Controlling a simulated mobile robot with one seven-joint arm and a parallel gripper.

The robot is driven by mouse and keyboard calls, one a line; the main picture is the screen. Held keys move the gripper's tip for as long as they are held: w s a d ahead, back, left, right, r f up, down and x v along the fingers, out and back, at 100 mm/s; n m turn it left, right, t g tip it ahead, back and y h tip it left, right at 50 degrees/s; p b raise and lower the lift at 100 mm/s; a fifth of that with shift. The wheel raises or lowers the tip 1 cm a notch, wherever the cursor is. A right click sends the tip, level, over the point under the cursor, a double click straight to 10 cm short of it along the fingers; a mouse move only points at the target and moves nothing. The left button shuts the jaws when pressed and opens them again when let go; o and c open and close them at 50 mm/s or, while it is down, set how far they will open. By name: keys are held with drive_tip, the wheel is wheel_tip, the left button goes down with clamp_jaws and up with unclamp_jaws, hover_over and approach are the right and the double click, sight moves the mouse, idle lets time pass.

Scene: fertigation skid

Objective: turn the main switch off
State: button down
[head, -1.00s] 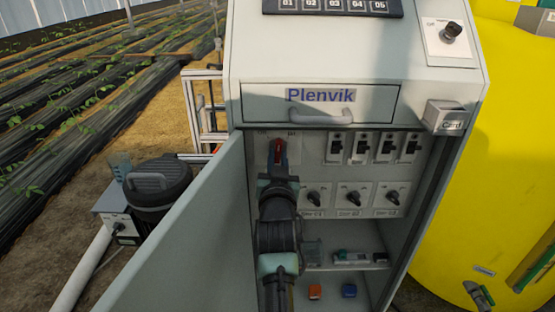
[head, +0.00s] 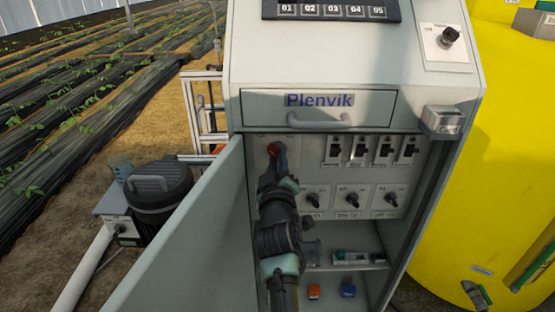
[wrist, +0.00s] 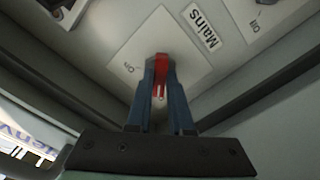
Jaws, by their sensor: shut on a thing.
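The main switch's red handle (head: 276,149) is at the upper left inside the open cabinet. In the wrist view the red handle (wrist: 161,70) stands out from a pale plate (wrist: 170,32) marked "On", with a "Mains" label (wrist: 204,27) beside it. My gripper (wrist: 160,75) is shut on the handle, one dark finger on each side. In the head view my gripper (head: 271,167) reaches the handle from below and hides part of the plate. I cannot tell the switch's exact setting.
The open cabinet door (head: 185,235) stands left of my arm. Several black breakers (head: 360,146) and rotary knobs (head: 350,199) are to the right. A drawer with a handle (head: 320,121) is above. Small items sit on the shelf (head: 355,258) below.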

drive_tip(key=shift+f+n, duration=0.15)
drive_tip(key=shift+n, duration=0.35)
drive_tip(key=c, duration=0.8)
unclamp_jaws()
drive_tip(key=shift+s, duration=0.1)
drive_tip(key=s+p, duration=0.3)
drive_tip(key=s, duration=0.9)
drive_tip(key=shift+s, duration=0.4)
